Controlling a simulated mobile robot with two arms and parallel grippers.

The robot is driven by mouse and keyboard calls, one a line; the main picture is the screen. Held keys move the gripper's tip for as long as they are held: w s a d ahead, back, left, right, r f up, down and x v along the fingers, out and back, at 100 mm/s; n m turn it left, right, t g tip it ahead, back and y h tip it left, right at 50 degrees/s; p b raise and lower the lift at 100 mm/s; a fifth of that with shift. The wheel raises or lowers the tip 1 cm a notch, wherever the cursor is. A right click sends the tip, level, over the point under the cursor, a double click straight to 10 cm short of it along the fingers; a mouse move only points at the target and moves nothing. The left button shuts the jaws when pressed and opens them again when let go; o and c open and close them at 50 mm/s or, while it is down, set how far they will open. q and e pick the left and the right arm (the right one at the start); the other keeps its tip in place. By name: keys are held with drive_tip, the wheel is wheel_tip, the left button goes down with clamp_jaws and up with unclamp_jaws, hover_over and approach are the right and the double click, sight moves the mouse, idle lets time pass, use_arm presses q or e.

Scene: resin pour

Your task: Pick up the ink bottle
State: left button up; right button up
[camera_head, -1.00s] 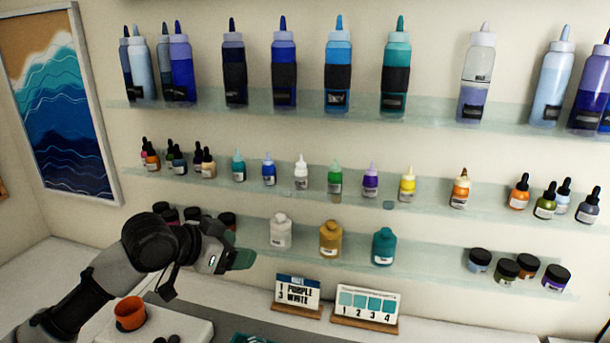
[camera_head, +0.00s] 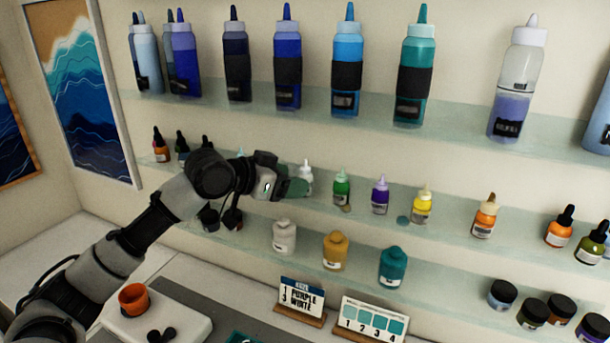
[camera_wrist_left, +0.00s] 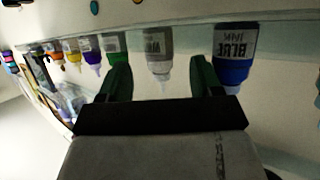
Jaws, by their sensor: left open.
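Small ink bottles stand in a row on the middle glass shelf. A white ink bottle (camera_head: 306,176) is just beyond my left gripper (camera_head: 294,187), which partly covers it. In the left wrist view, which is upside down, the white bottle (camera_wrist_left: 158,45) shows between the two green fingers (camera_wrist_left: 161,80), ahead of them. The gripper is open and empty. A blue bottle labelled ink (camera_wrist_left: 235,52) is beside one finger. Green (camera_head: 341,188), purple (camera_head: 380,197) and yellow (camera_head: 421,206) bottles stand to the right. My right gripper is out of view.
Tall bottles stand on the top shelf (camera_head: 460,128). White, ochre (camera_head: 335,252) and teal (camera_head: 392,268) bottles stand on the lower shelf.

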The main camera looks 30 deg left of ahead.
sight(312, 180)
use_arm(q)
drive_tip(key=shift+w+d, duration=0.25)
drive_tip(key=shift+w, duration=0.15)
drive_tip(key=p+x, duration=0.2)
drive_tip(key=x, duration=0.1)
drive_tip(key=p+x, duration=0.2)
drive_tip(key=shift+r, duration=0.3)
drive_tip(key=shift+w+d+f, duration=0.1)
drive_tip(key=shift+w+f, duration=0.05)
drive_tip(key=shift+w, duration=0.05)
drive_tip(key=c, duration=1)
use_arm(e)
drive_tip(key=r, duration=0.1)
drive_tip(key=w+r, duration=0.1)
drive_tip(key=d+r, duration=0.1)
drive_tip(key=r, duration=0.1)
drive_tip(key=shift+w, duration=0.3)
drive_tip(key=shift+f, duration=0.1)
